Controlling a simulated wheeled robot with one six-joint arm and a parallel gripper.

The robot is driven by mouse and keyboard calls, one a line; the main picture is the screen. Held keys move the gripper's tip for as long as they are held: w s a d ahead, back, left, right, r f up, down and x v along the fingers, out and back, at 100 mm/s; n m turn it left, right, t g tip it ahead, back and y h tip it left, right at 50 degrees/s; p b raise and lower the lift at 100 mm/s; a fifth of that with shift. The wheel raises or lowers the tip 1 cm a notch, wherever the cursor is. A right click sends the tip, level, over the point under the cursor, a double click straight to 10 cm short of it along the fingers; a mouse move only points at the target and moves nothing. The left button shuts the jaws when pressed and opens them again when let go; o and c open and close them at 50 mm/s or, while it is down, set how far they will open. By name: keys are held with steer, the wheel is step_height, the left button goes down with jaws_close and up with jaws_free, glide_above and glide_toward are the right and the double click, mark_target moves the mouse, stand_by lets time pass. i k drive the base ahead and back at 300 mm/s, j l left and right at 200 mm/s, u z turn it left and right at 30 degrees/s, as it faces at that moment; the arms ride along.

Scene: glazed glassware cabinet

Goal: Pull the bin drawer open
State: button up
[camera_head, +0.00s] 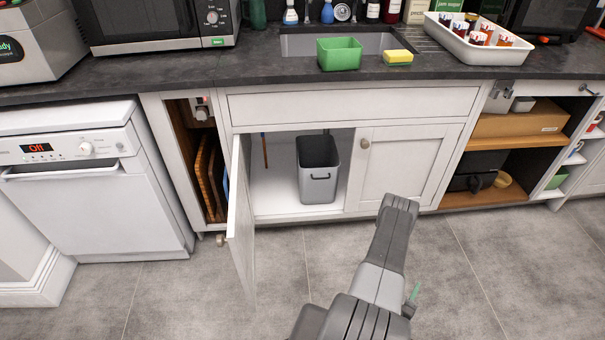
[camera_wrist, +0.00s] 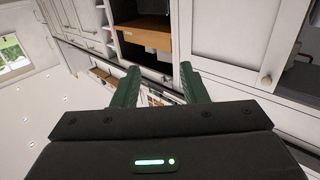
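A grey bin (camera_head: 318,172) with a dark handle on its front stands on the white floor of the under-sink cabinet (camera_head: 274,192). The cabinet's left door (camera_head: 242,205) is swung open toward me, and its right door (camera_head: 400,165) is shut. Whether the bin rests on a sliding drawer cannot be told. My gripper (camera_head: 399,203) is in front of and below the right door, to the right of the bin and apart from it. In the wrist view my gripper (camera_wrist: 158,84) has its two green fingers spread, with nothing held between them. The bin is not clearly visible there.
The open door's edge stands out left of the bin. A dishwasher (camera_head: 80,180) is at the left, and open shelves with a cardboard box (camera_head: 520,124) are at the right. A green tub (camera_head: 339,54) and a sponge (camera_head: 398,57) sit by the sink. The tiled floor in front is clear.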

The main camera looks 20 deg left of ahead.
mark_target(319, 161)
steer(key=i+u, duration=0.3)
steer(key=u, duration=0.2)
steer(key=i+l+u, duration=0.1)
steer(key=i+u, duration=0.2)
steer(key=u, duration=0.15)
steer(key=i+l+u, duration=0.2)
steer(key=u, duration=0.3)
